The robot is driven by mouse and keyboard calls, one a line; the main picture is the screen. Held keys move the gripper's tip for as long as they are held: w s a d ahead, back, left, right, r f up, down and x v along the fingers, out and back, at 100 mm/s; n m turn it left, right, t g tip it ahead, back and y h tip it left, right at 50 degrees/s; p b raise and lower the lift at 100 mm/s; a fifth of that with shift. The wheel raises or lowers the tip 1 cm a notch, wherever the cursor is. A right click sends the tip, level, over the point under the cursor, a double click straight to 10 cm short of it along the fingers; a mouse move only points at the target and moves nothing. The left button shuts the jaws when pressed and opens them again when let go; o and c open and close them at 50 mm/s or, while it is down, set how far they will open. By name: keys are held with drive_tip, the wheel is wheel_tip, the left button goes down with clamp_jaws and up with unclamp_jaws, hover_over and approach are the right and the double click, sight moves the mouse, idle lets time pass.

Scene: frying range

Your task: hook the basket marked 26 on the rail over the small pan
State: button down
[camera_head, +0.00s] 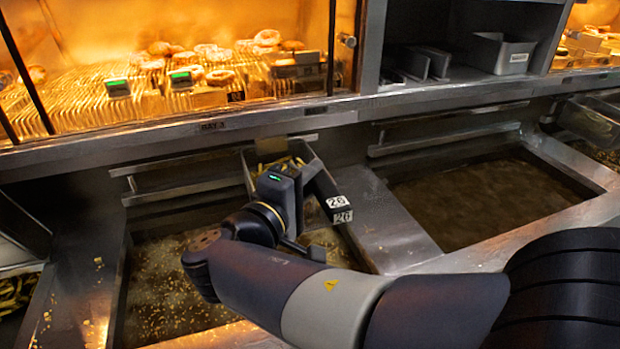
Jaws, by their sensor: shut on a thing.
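The basket marked 26 (248,172) is a metal basket with green and yellow pieces in it. The basket is above the back right part of the left pan (172,300), which holds crumb-flecked oil. A rail (180,190) runs along the wall behind this pan. Another rail (445,138) runs behind the right pan (485,200) of dark oil. I cannot tell whether the basket touches the left rail.
A metal divider (385,225) separates the pans. Another basket (592,122) is at the far right, and green pieces (15,290) lie at the left edge. A ledge (230,122) and a lit doughnut case (190,70) stand behind. The right pan is clear.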

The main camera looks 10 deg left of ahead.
drive_tip(key=shift+f+b, duration=0.5)
drive_tip(key=shift+b, duration=0.15)
drive_tip(key=c, duration=1.2)
unclamp_jaws()
drive_tip(key=shift+o, duration=0.2)
drive_tip(key=shift+f, duration=0.1)
drive_tip(key=b+v, duration=0.1)
drive_tip(key=v, duration=1)
drive_tip(key=shift+b, duration=0.4)
drive_tip(key=shift+w, duration=0.15)
drive_tip(key=shift+p+x, duration=0.45)
drive_tip(key=shift+x, duration=2.4)
